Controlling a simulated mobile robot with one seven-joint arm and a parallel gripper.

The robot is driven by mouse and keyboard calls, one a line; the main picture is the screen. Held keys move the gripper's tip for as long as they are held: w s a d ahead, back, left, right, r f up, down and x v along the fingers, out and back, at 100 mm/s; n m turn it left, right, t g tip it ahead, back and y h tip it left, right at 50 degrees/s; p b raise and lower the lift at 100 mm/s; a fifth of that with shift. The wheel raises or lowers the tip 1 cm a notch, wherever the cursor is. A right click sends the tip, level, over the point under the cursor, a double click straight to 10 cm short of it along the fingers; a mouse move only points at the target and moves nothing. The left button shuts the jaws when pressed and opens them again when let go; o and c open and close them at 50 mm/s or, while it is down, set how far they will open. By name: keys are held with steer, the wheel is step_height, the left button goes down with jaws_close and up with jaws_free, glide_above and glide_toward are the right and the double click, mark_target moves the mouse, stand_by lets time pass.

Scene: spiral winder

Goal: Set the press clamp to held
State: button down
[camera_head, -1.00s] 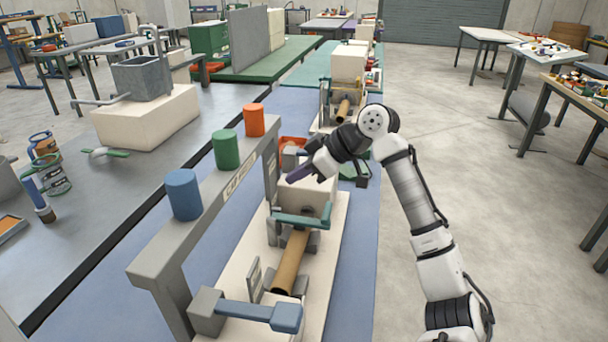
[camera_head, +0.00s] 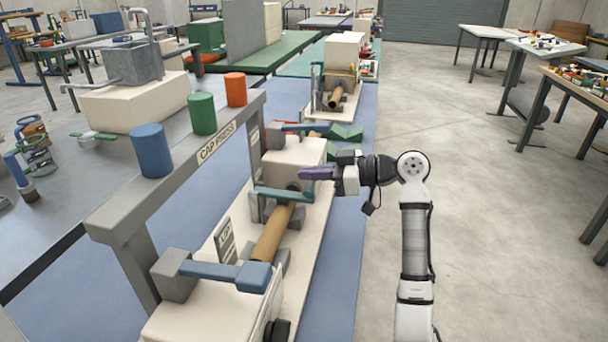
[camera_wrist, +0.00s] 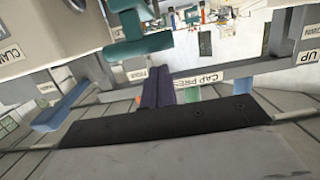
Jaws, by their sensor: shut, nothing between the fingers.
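A tan tube (camera_head: 272,235) lies in a fixture on the cream base, in front of a cream block (camera_head: 295,152). A teal bar handle (camera_head: 284,195) crosses the block's near side; a teal part also hangs at the top of the wrist view (camera_wrist: 140,47). I cannot tell for sure which part is the press clamp. My gripper (camera_head: 303,173) is shut and empty, its purple fingers pointing left beside the block's right side, close to the teal handle's right end. Contact cannot be told. The shut fingers show in the wrist view (camera_wrist: 157,88).
A grey "CAP PRESS" rail (camera_head: 215,150) carries blue, green and red cylinders on the left. Open floor (camera_head: 480,230) lies to the right.

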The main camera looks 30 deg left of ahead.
steer(key=shift+w+d+f+y+b, duration=0.1)
steer(key=shift+d+f+y+b, duration=0.2)
steer(key=shift+f+y+b, duration=0.25)
steer(key=shift+w+d+f+y+b, duration=0.1)
steer(key=shift+d+f+y+b, duration=0.2)
steer(key=shift+f+b, duration=0.25)
stand_by(0.5)
